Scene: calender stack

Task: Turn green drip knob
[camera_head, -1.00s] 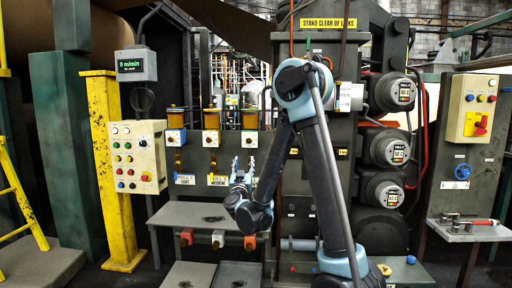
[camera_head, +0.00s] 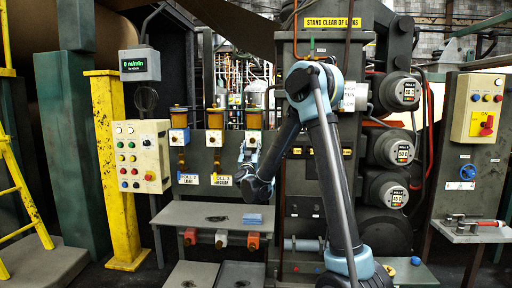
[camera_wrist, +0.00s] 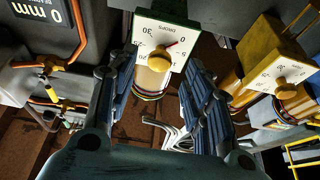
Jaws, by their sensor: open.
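The green-edged drip dial (camera_wrist: 155,35) shows in the wrist view, its white face marked DROPS with a red pointer near 0. Its round yellow knob (camera_wrist: 160,59) lies between and beyond my fingers. My gripper (camera_wrist: 163,95) is open, one dark ribbed finger on each side of the knob's line, and I see no contact. In the head view my gripper (camera_head: 249,153) is at the right-hand unit of three drip units, in front of its dial box (camera_head: 253,138). The knob is too small to make out there.
A yellow-cased dial (camera_wrist: 265,85) with its own knob is close on the right in the wrist view. Below the units a grey shelf (camera_head: 180,215) holds a blue block (camera_head: 253,219). A button panel (camera_head: 140,155) stands left, the roll machine right.

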